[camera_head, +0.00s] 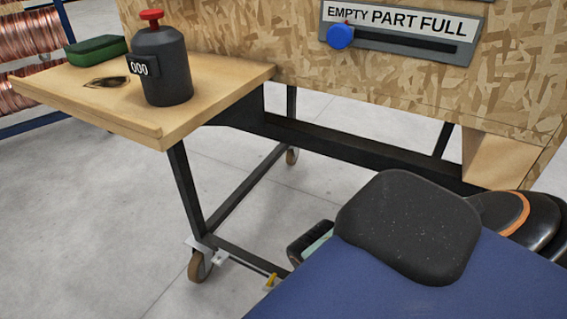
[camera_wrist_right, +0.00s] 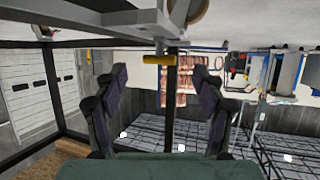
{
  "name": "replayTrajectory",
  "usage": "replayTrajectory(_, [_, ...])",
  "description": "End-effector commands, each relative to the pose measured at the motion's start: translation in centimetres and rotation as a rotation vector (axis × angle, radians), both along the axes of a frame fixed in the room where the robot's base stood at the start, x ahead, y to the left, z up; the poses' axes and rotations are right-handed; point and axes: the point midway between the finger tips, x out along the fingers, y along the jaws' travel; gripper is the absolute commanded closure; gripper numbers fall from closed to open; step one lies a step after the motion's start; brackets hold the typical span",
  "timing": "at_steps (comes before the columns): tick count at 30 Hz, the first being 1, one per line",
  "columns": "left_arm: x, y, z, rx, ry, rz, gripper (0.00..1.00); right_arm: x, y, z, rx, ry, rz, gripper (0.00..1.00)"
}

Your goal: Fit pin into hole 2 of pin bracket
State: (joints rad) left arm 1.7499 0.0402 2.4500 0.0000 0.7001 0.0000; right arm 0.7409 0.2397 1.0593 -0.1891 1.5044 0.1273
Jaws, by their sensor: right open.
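I cannot make out the pin or the pin bracket with its hole 2 in either view. My right gripper (camera_wrist_right: 165,88) is open in the right wrist view, with its two dark fingers apart and nothing between them. Past the fingers is a small yellow cylinder (camera_wrist_right: 160,59) by the dark frame; I cannot tell what it is. In the head view, a dark and pale-green part of my right gripper shows low in the middle, mostly hidden behind my own body. My left gripper is not in view.
A wooden side shelf (camera_head: 220,85) holds a black canister (camera_head: 165,75) with a red top and a green block (camera_head: 96,50). A wooden panel carries a slider sign (camera_head: 400,22) with a blue knob (camera_head: 340,36). Below is a wheeled dark frame (camera_head: 190,190); bare floor lies left.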

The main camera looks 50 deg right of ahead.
Motion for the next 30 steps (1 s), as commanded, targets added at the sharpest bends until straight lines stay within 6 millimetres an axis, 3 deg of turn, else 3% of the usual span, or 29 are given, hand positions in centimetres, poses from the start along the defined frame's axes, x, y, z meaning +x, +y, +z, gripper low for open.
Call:
replayTrajectory(16, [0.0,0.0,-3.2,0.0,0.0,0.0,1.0,6.0,-0.3,-2.7,0.0,-0.004,0.0,0.3])
replayTrajectory(29, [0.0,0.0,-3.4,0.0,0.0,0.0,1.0,7.1,-0.3,-2.9,0.0,-0.002,-0.001,0.3])
replayTrajectory(30, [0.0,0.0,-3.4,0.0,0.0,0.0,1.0,7.1,-0.3,-2.9,0.0,-0.002,-0.001,0.33])
